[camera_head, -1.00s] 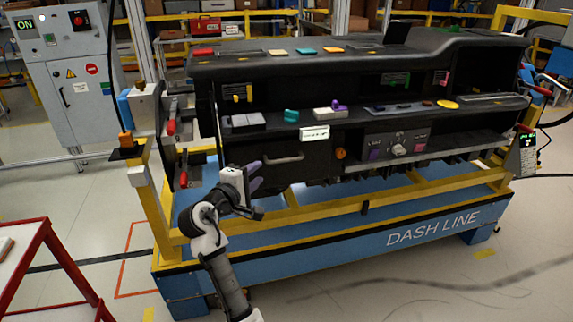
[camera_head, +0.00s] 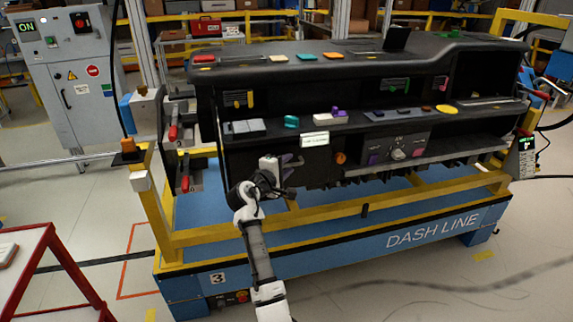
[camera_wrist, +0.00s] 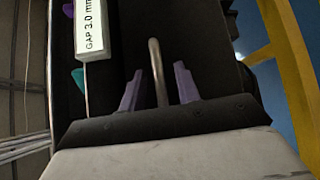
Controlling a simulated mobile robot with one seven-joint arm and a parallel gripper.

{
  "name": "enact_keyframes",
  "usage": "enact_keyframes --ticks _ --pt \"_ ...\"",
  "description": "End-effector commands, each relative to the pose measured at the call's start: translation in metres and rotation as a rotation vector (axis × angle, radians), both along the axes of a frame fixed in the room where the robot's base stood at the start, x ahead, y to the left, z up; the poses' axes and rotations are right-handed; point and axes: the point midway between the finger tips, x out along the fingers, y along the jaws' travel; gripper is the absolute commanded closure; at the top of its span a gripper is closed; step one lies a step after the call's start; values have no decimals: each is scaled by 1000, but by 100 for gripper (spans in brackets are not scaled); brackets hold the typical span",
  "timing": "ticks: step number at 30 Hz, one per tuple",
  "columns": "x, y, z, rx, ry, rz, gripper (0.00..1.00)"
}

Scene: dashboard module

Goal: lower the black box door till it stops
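The black box door (camera_head: 317,170) is a dark panel at the lower left of the dashboard, partly hidden behind my gripper in the head view. In the wrist view the dark door face (camera_wrist: 208,45) fills the middle, with a grey bar handle (camera_wrist: 157,72) standing on it. My gripper (camera_head: 289,161) is in front of the door. In the wrist view my gripper (camera_wrist: 159,90) is open, with one purple finger on each side of the handle and gaps visible between. I cannot tell whether the fingers reach fully around the bar.
A white gap label (camera_head: 314,139) sits above the door; it reads 3.0 mm in the wrist view (camera_wrist: 90,28). The yellow frame (camera_head: 320,217) of the blue stand runs below the dashboard. A red-framed cart (camera_head: 75,265) stands at the lower left.

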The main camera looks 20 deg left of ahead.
Motion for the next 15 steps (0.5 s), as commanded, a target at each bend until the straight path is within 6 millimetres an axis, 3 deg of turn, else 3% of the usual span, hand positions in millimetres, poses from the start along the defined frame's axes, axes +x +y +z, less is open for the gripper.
enact_keyframes --ticks 9,15 --pt "2 0 0 1 0 0 69" --pt "2 0 0 0 0 1 95"
